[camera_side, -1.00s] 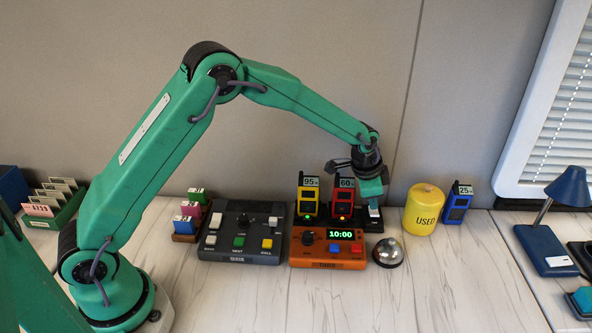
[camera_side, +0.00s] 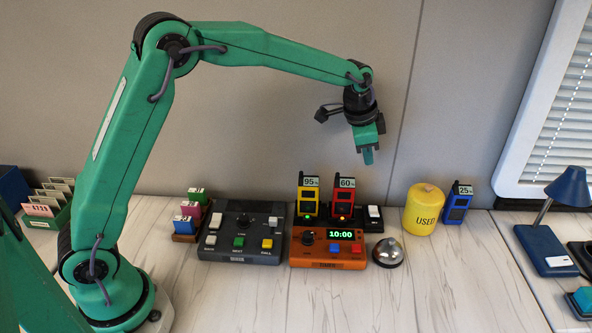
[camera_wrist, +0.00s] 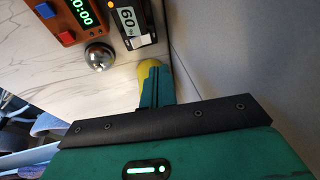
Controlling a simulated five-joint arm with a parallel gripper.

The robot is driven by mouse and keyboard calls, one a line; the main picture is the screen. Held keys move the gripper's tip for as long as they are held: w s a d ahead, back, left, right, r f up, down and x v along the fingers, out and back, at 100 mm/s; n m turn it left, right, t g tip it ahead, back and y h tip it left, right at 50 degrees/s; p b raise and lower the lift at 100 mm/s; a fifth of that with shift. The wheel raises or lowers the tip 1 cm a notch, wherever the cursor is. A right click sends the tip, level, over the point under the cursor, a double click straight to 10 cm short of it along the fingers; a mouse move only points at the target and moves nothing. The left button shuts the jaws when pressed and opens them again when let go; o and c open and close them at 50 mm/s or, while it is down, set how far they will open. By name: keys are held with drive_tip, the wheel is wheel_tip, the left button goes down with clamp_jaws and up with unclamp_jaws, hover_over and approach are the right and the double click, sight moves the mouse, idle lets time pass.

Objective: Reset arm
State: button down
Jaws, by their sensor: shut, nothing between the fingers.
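My gripper (camera_side: 368,157) is shut and empty. It hangs in the air above the charger with the white switch (camera_side: 374,213), pointing down, touching nothing. In the wrist view my shut fingers (camera_wrist: 155,85) stand in front of a yellow cylinder and cover part of it. A yellow radio (camera_side: 308,197) marked 95 and a red radio (camera_side: 343,197) marked 60 stand upright in the charger behind the orange timer (camera_side: 327,250), whose display reads 10:00.
A silver bell (camera_side: 388,252) is right of the timer. The yellow cylinder (camera_side: 424,212) marked USED and a blue radio (camera_side: 456,204) marked 25 stand farther right. A dark grey button panel (camera_side: 240,232) and small coloured blocks (camera_side: 187,220) are left. A blue lamp (camera_side: 566,190) is far right.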

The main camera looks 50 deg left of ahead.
drive_tip(key=shift+r, duration=0.25)
drive_tip(key=shift+a, duration=0.1)
drive_tip(key=s+a+r+n+t, duration=0.1)
drive_tip(key=s+a+r+n, duration=0.15)
drive_tip(key=s+r, duration=0.4)
drive_tip(key=s+a+r+n, duration=0.2)
drive_tip(key=s+a+r, duration=0.1)
drive_tip(key=s, duration=0.7)
drive_tip(key=s+a+f+n, duration=0.1)
drive_tip(key=s+n, duration=0.1)
drive_tip(key=s, duration=0.7)
drive_tip(key=s+a+f+n+t, duration=0.1)
drive_tip(key=s+a+n, duration=0.1)
drive_tip(key=s, duration=0.7)
drive_tip(key=shift+a+f+y, duration=0.2)
drive_tip(key=shift+f+y, duration=0.1)
drive_tip(key=shift+f, duration=0.1)
